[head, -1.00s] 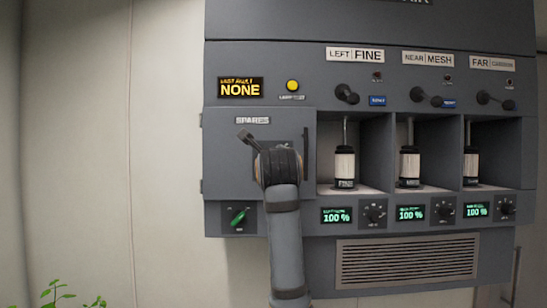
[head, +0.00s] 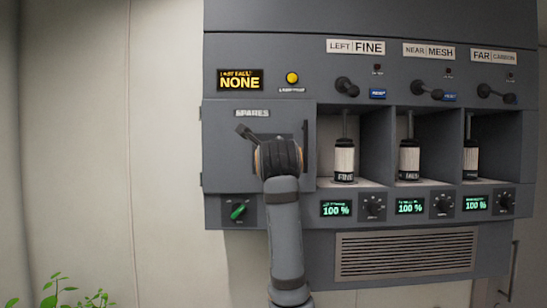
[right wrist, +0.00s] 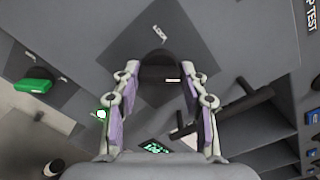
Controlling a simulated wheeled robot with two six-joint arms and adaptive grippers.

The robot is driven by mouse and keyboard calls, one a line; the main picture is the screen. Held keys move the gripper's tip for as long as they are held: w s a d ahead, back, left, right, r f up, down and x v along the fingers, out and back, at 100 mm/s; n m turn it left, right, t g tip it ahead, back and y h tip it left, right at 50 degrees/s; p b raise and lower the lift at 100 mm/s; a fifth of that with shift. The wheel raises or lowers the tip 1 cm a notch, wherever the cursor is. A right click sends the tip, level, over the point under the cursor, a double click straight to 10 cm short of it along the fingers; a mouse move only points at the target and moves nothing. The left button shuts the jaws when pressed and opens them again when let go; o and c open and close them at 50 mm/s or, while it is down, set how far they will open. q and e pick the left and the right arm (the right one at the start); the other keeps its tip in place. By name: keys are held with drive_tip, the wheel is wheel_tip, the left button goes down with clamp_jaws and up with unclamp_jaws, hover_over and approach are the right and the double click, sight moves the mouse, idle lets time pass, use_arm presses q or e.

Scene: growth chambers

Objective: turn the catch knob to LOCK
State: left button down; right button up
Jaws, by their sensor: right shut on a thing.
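The dark catch knob (right wrist: 158,68) sits on a dark grey square plate on the SPARES door (head: 222,160). White lettering on the plate, seen at an angle, seems to read LOCK. A short white mark shows near the knob's face. My right gripper (right wrist: 160,78) has its two fingers on either side of the knob and is shut on it. In the head view my right wrist (head: 279,160) covers the knob and the fingertips. My left gripper is in neither current view.
The door's upright handle (head: 305,147) stands close to the right of my wrist. A green switch (head: 238,210) is below the door. Open bays with canisters (head: 344,160) lie to the right, with black levers (head: 346,87) above. Green plants (head: 75,292) are at the lower left.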

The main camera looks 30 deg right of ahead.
drive_tip(key=shift+n+b, duration=1.9)
drive_tip(key=shift+n, duration=6.9)
drive_tip(key=o, duration=1.1)
drive_tip(key=shift+o, duration=0.2)
